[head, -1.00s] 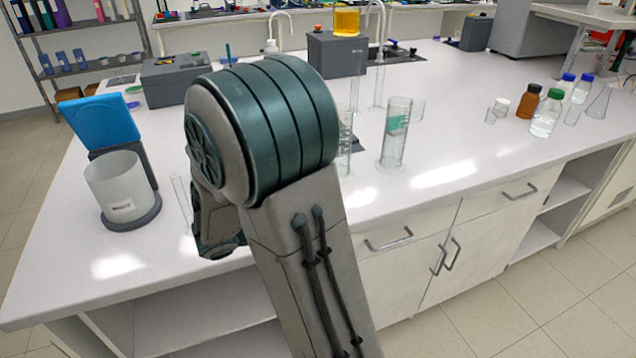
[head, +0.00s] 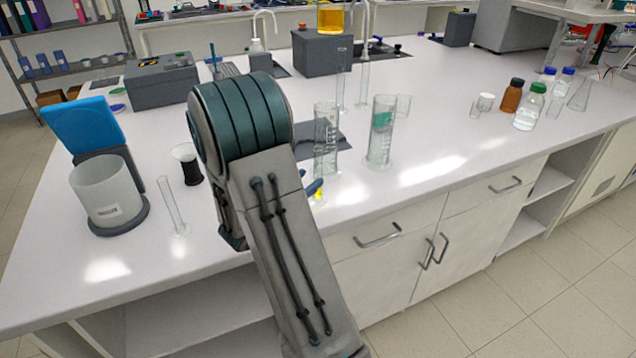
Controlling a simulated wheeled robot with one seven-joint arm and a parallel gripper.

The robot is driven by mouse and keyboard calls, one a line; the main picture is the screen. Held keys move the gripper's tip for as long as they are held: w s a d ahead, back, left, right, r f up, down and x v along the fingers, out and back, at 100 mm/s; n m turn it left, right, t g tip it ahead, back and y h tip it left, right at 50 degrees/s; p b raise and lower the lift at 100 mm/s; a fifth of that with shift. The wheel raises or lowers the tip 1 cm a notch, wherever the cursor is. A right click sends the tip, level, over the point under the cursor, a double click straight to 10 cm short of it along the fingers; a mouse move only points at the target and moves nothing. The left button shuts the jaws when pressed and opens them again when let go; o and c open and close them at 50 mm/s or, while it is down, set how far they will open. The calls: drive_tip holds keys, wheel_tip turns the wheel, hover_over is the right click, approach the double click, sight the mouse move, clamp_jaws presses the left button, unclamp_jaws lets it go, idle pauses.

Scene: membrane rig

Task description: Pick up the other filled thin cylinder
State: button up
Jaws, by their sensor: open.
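Three thin clear cylinders stand on the white bench. One thin cylinder (head: 172,205) is at the near left, upright on its foot. Another thin cylinder (head: 341,78) stands behind the wide cylinders, and a third thin cylinder (head: 363,86) stands just right of it. I cannot tell which of them hold liquid. My arm crosses the middle of the view and its links hide my gripper. A small blue and yellow piece (head: 316,190) shows at the arm's right edge; I cannot tell what it is.
Two wide graduated cylinders (head: 326,150) (head: 381,140) stand right of my arm. A frosted beaker (head: 105,195) and a blue panel (head: 84,110) are at the left. A black-ended white vessel (head: 187,165) is near my arm. Bottles (head: 529,108) stand at right; the front right bench is clear.

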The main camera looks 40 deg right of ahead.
sight(316, 174)
drive_tip(key=p+x, duration=0.1)
drive_tip(key=x, duration=0.4)
drive_tip(key=shift+f, duration=0.15)
drive_tip(key=shift+a, duration=0.1)
clamp_jaws()
